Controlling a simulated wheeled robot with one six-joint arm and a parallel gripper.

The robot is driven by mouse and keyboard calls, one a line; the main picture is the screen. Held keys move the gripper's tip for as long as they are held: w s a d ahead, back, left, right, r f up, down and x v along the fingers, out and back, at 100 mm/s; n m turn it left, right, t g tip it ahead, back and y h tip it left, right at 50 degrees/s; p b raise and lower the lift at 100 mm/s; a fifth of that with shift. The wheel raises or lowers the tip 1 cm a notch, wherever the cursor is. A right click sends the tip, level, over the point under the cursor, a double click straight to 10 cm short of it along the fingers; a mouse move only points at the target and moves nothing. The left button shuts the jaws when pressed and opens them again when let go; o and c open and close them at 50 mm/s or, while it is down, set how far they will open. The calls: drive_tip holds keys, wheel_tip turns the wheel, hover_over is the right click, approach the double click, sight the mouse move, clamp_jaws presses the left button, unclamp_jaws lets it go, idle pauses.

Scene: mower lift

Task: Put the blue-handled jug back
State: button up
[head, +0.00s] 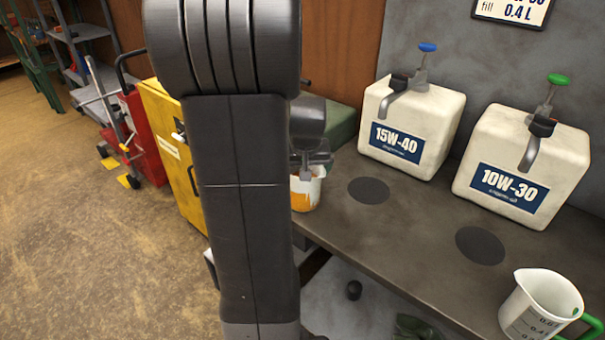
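A white vessel with orange on its side (313,190) stands or hangs at the left end of the grey bench, partly hidden behind my arm. No blue handle shows on it, so I cannot tell if it is the blue-handled jug. My gripper (306,174) points down right at its rim; the fingers are small and partly covered, so I cannot tell whether they grip it. A white measuring jug with a green handle (540,305) stands at the bench's right front.
On the bench (420,222) are a 15W-40 canister (425,108) with a blue-topped tap and a 10W-30 canister (545,160) with a green-topped tap. Dark round pads (369,190) (480,246) before them are empty. A yellow cabinet (165,120) and red cart (143,140) stand left.

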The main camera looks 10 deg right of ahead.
drive_tip(key=v, duration=0.9)
drive_tip(key=shift+s+r, duration=0.1)
drive_tip(key=shift+r, duration=0.1)
drive_tip(key=shift+f, duration=0.1)
drive_tip(key=x, duration=1.1)
drive_tip(key=shift+w+f, duration=0.25)
drive_tip(key=shift+r, duration=0.45)
drive_tip(key=shift+s, duration=0.1)
